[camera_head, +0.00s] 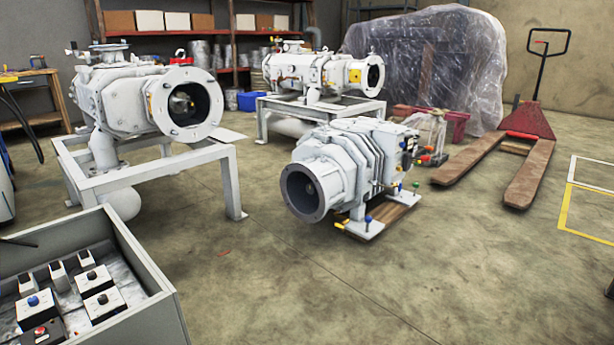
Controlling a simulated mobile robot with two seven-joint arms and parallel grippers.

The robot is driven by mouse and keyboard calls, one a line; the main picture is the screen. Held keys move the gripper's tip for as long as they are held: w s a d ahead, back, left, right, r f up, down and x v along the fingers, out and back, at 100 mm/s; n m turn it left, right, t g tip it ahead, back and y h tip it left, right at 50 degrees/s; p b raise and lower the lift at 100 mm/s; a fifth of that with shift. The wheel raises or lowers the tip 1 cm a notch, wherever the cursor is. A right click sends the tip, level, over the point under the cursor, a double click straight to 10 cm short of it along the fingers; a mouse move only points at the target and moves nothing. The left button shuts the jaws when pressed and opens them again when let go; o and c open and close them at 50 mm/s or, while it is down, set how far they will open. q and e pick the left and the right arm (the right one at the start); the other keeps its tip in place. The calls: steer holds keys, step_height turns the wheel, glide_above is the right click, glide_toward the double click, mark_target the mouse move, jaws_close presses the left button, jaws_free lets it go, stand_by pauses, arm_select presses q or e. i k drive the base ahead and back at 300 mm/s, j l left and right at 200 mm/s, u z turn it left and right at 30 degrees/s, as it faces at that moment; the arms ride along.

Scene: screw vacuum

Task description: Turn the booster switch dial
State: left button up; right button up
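An open grey control box (150,276) stands at the lower left, cut by the picture's edge. Inside it are several small white switch units. One has a blue knob (33,300), and two have dark knobs, an upper one (91,275) and a lower one (102,298). A darker unit with a red part (40,332) sits at the front. Labels are too small to read, so I cannot tell which is the booster switch dial. Neither of my grippers shows in the head view.
Two white vacuum pumps stand on metal frames, one at left (130,98) and one behind (318,72). A pallet jack (525,125) and a plastic-wrapped load (430,60) are at back right. The front floor is clear.

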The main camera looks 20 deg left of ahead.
mark_target(102, 299)
steer(key=i+l, duration=0.2)
steer(key=i, duration=0.3)
steer(key=i+l+u, duration=0.15)
steer(key=i, duration=0.35)
steer(key=i+u, duration=0.35)
steer(key=u, duration=0.15)
steer(key=i+l+u, duration=0.15)
steer(key=i+u, duration=0.2)
steer(key=u, duration=0.15)
steer(key=i+u, duration=0.2)
steer(key=u, duration=0.25)
steer(key=i+l+u, duration=0.1)
steer(key=u, duration=0.35)
steer(key=i+l+u, duration=0.15)
steer(key=u, duration=0.25)
steer(key=i+l+u, duration=0.15)
steer(key=u, duration=0.3)
steer(key=i+l+u, duration=0.15)
steer(key=u, duration=0.3)
steer(key=l+u, duration=0.6)
steer(key=u, duration=0.3)
steer(key=i+l+u, duration=0.1)
steer(key=l+u, duration=0.35)
steer(key=l, duration=0.15)
steer(key=l+u, duration=0.5)
steer(key=l+z, duration=0.35)
steer(key=i+l, duration=0.05)
